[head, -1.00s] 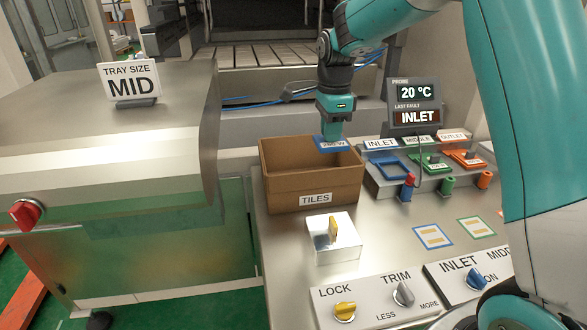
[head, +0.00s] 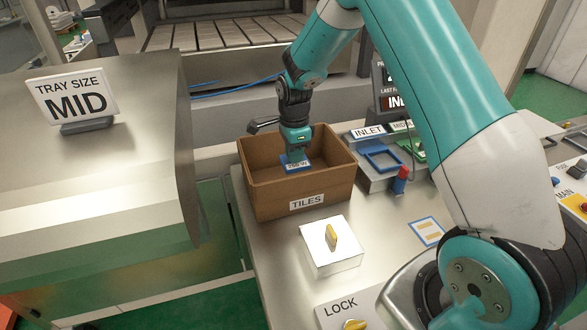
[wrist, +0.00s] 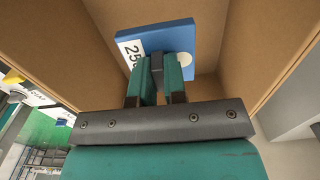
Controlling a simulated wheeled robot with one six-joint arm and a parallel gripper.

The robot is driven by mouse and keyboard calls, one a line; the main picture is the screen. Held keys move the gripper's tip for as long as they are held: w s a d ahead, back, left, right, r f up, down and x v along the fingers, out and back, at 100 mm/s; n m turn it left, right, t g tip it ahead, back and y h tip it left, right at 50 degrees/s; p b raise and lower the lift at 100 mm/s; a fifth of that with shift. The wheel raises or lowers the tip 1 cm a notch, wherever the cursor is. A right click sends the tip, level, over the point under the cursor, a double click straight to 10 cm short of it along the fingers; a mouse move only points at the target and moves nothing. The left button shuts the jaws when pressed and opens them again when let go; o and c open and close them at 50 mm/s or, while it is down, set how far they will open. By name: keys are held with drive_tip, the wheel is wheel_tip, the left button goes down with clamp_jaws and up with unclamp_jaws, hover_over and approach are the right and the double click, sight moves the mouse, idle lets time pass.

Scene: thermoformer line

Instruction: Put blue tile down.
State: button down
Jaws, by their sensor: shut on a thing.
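The blue tile (head: 296,165) has a white label with partly hidden print. My gripper (head: 297,156) is shut on it and holds it inside the open brown bin marked TILES (head: 270,205). In the wrist view the tile (wrist: 150,38) is in front of my gripper's fingertips (wrist: 160,65), with the bin's cardboard-coloured walls around it. I cannot tell whether the tile touches the bin floor. No other tile shows in the part of the bin I can see.
A box with a yellow knob (head: 330,240) stands in front of the bin. A TRAY SIZE MID sign (head: 75,98) stands on the machine at left.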

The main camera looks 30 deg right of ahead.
wheel_tip(320, 180, down, 7)
drive_tip(key=shift+f+p, duration=0.15)
drive_tip(key=shift+p, duration=0.7)
drive_tip(key=shift+f, duration=0.2)
drive_tip(key=c, duration=1.2)
unclamp_jaws()
drive_tip(key=shift+o, duration=0.2)
drive_tip(key=shift+r, duration=0.1)
